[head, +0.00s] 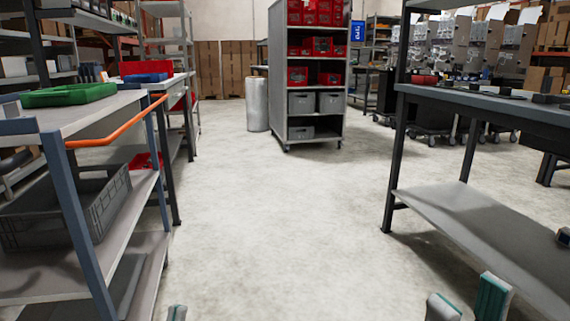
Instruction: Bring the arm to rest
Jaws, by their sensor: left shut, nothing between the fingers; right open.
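My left gripper (177,313) shows only as a small tip at the bottom edge, left of the middle. Its fingers are shut with nothing visible between them; the rest of it is out of view. My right gripper (467,302) shows at the bottom right as two separate fingertips with green pads. It is open and the gap between the fingers is empty. Both grippers are low in front of me, over the floor as seen from here, and neither appears to touch anything. The arms behind them are hidden below the frame.
A shelf cart with an orange handle (118,124) stands left, holding a green tray (68,95) and a grey crate (72,207). A workbench with a lower shelf (480,235) stands right, near my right gripper. A bin rack (307,77) stands ahead. The floor between (270,220) is clear.

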